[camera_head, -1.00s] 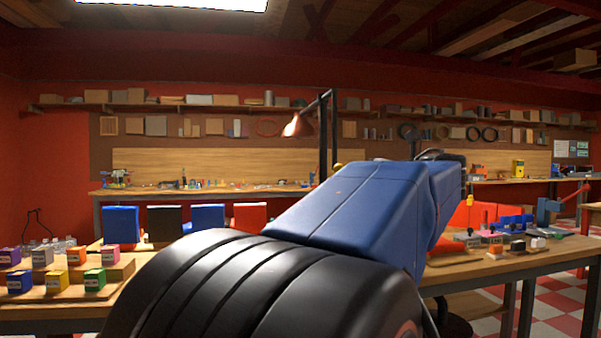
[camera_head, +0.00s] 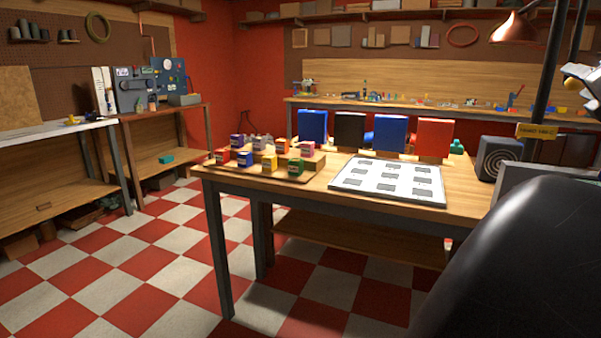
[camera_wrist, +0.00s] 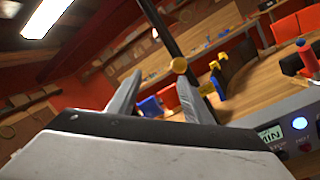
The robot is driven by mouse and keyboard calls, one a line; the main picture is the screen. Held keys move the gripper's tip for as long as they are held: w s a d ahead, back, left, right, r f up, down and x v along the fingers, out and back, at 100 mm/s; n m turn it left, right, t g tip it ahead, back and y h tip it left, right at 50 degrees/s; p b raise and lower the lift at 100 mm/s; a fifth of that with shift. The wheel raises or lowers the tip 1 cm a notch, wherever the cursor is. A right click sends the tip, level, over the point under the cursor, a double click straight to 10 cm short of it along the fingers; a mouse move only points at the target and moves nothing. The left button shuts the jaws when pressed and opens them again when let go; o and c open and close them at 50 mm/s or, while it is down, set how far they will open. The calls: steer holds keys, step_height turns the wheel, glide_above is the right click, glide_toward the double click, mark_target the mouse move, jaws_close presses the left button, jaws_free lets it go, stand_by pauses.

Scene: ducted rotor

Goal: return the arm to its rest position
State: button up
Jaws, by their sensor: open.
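My gripper (camera_wrist: 160,80) shows in the wrist view with its two grey fingers spread apart and nothing between them. It points up across the tilted room, apart from the benches. In the head view a large dark rounded part of my arm (camera_head: 530,265) fills the lower right corner.
A wooden table (camera_head: 225,177) holds a white board (camera_head: 385,197) with grey squares, small coloured blocks (camera_head: 270,163) and a speaker-like box (camera_head: 497,158). A dark post (camera_head: 548,80) stands at the right, near my arm. The checkered floor (camera_head: 130,260) at the left is clear.

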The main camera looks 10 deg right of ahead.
steer(key=w+a+f+m+g+y, duration=0.1)
steer(key=a+f+m+g, duration=0.2)
steer(key=a+f+m, duration=0.8)
steer(key=a+f+m+g+y, duration=0.1)
steer(key=a+f+m+g, duration=0.45)
steer(key=f, duration=0.95)
steer(key=s+a+f+m+g+y, duration=0.2)
steer(key=s+a+f, duration=0.4)
steer(key=a+f, duration=0.4)
steer(key=s+a+f+m+g+y, duration=0.2)
steer(key=s+a+f+m+y, duration=0.1)
steer(key=s+a+f+y, duration=0.2)
steer(key=s+a+f, duration=0.2)
steer(key=a+f, duration=0.2)
steer(key=a, duration=0.2)
steer(key=shift+s+f, duration=0.2)
steer(key=shift+f, duration=0.2)
steer(key=shift+m, duration=0.25)
steer(key=shift+c, duration=0.4)
